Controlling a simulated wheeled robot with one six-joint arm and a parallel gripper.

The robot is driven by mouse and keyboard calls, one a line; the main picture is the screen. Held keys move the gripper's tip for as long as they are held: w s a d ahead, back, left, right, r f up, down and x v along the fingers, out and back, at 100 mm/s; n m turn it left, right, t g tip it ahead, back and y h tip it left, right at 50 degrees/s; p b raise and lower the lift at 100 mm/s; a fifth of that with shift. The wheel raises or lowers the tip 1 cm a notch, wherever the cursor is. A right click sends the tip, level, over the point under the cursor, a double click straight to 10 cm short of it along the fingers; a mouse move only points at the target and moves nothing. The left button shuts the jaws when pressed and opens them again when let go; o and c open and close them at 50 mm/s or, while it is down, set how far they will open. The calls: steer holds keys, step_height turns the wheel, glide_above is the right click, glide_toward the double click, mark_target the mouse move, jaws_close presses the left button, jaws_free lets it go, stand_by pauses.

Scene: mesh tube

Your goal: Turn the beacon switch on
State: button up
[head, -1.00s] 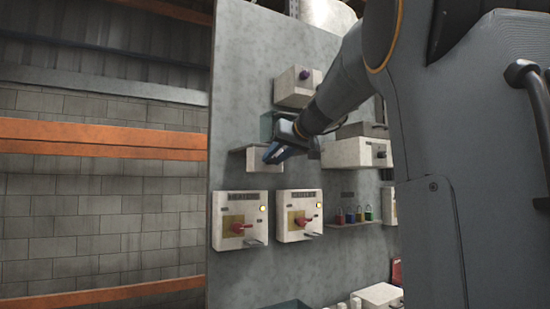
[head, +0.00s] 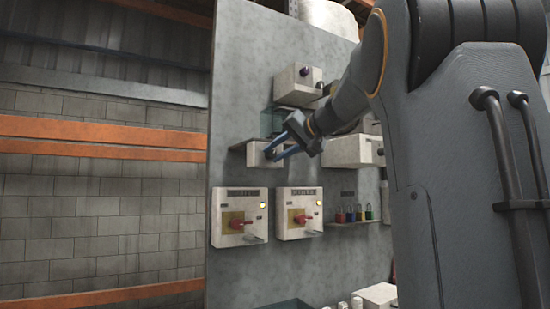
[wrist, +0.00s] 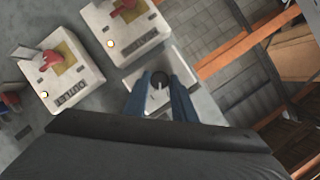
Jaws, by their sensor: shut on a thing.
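A small white box (head: 257,153) is mounted on the grey panel, above two switch boxes. A round dark knob (wrist: 159,79) on its front shows in the wrist view. My gripper (head: 272,155) has its two blue fingers on either side of this knob, shut on it; it also shows in the wrist view (wrist: 160,80). The left switch box (head: 240,217) and right switch box (head: 299,213) each have a red handle on a yellow plate and a lit yellow lamp.
A white box with a purple knob (head: 298,84) is above my gripper. Another white box (head: 352,151) sticks out to its right, behind my arm. Several coloured padlocks (head: 354,215) stand on a small shelf. Left of the panel (head: 226,95) is open space before a block wall.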

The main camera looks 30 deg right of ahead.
steer(key=m+b, duration=0.1)
steer(key=m+y, duration=0.1)
steer(key=m, duration=0.1)
steer(key=m+t+y+b, duration=0.1)
steer(key=shift+d+f+b, duration=0.25)
steer(key=shift+b, duration=0.1)
steer(key=shift+m, duration=0.4)
steer(key=o, duration=1)
steer(key=b+v, duration=0.1)
steer(key=v, duration=0.6)
steer(key=shift+s+d+b, duration=0.2)
steer(key=shift+s+b, duration=0.1)
steer(key=shift+s, duration=0.05)
